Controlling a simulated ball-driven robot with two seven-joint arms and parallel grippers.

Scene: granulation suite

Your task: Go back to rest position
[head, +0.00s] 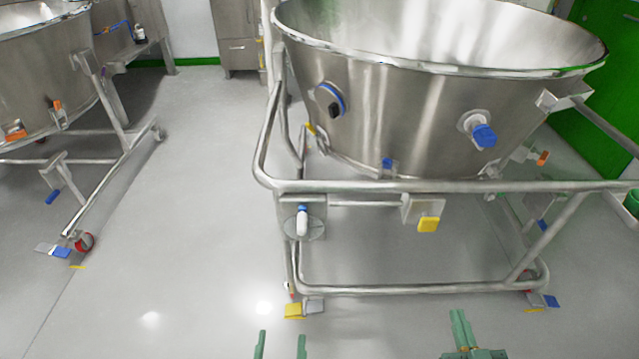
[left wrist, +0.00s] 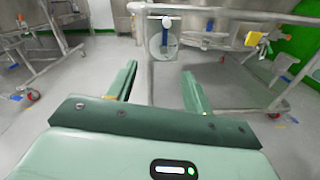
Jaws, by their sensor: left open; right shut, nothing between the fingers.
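My left gripper (head: 281,344) is at the bottom of the head view, its two green fingers apart with nothing between them. It also shows in the left wrist view (left wrist: 157,85), open and empty, pointing toward the cart frame. My right gripper (head: 462,330) is at the bottom right of centre in the head view, its fingers together and holding nothing. Both grippers are in front of a large steel bowl (head: 430,110) on a tubular wheeled frame (head: 400,187), and appear apart from it.
Another steel bowl cart (head: 40,80) stands at left. A steel cabinet (head: 237,38) is at the back. Grey floor (head: 180,230) between the carts is clear.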

